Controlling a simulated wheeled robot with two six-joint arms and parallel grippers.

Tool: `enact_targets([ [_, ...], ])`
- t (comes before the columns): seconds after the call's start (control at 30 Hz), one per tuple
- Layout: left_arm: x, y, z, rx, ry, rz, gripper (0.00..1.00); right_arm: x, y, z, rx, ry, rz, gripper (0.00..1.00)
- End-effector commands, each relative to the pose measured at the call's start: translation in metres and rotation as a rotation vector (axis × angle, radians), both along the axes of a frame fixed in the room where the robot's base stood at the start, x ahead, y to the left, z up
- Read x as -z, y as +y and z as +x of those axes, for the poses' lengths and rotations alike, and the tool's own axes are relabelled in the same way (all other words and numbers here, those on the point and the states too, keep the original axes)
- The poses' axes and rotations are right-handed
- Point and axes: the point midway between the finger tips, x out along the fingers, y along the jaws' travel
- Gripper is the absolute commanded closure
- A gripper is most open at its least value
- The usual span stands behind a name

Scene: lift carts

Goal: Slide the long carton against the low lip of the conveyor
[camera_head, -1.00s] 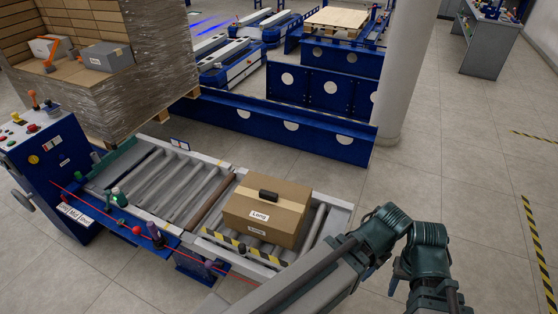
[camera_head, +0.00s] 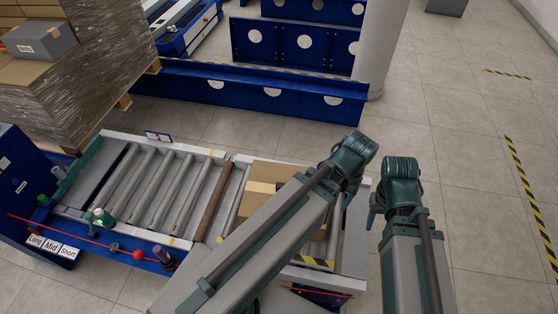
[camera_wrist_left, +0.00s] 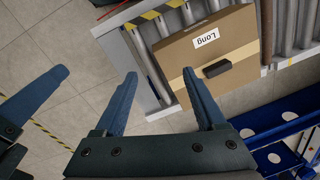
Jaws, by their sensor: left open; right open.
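The long carton (camera_head: 275,174) is a brown box lying on the conveyor rollers, largely hidden behind my left arm in the head view. The left wrist view shows its "Long" label and black block on the carton (camera_wrist_left: 234,46). My left gripper (camera_wrist_left: 159,73) is open and empty, with one finger overlapping the carton's near corner in the picture; contact cannot be told. My right gripper (camera_head: 373,213) is open, right of the conveyor's end. The conveyor's yellow-black striped edge (camera_head: 318,262) is partly covered by my left arm. Whether the carton touches the lip cannot be told.
Bare rollers (camera_head: 150,180) lie left of the carton, past a brown roller (camera_head: 213,203). A blue barrier (camera_head: 240,90) stands behind the conveyor, with a grey pillar (camera_head: 382,50) at its right end. A wrapped pallet stack (camera_head: 85,80) stands at the back left. The right floor is open.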

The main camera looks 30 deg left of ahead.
Motion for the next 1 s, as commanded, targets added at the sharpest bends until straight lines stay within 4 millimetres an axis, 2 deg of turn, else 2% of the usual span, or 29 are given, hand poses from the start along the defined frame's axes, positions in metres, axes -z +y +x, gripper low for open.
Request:
enact_targets([
  [0.03,0.018,0.013,0.017,-0.143,-0.012,-0.004,0.28,0.018,0.0,0.0,0.0,0.0,0.0,0.5],
  [0.2,0.053,0.068,0.062,-0.753,-0.054,-0.019,0.28,0.052,0.0,0.0,0.0,0.0,0.0,0.5],
  [0.4,0.084,0.137,0.098,-1.402,-0.09,-0.031,0.28,0.083,0.0,0.0,0.0,0.0,0.0,0.5],
  [0.5,0.094,0.164,0.108,-1.64,-0.097,-0.034,0.28,0.093,0.0,0.0,0.0,0.0,0.0,0.5],
  [0.6,0.1,0.184,0.113,-1.805,-0.103,-0.035,0.28,0.099,0.0,0.0,0.0,0.0,0.0,0.5],
  [0.7,0.103,0.194,0.116,-1.898,-0.106,-0.037,0.28,0.102,0.0,0.0,0.0,0.0,0.0,0.5],
  [1.0,0.105,0.198,0.116,-1.94,-0.107,-0.036,0.28,0.104,0.0,0.0,0.0,0.0,0.0,0.5],
])
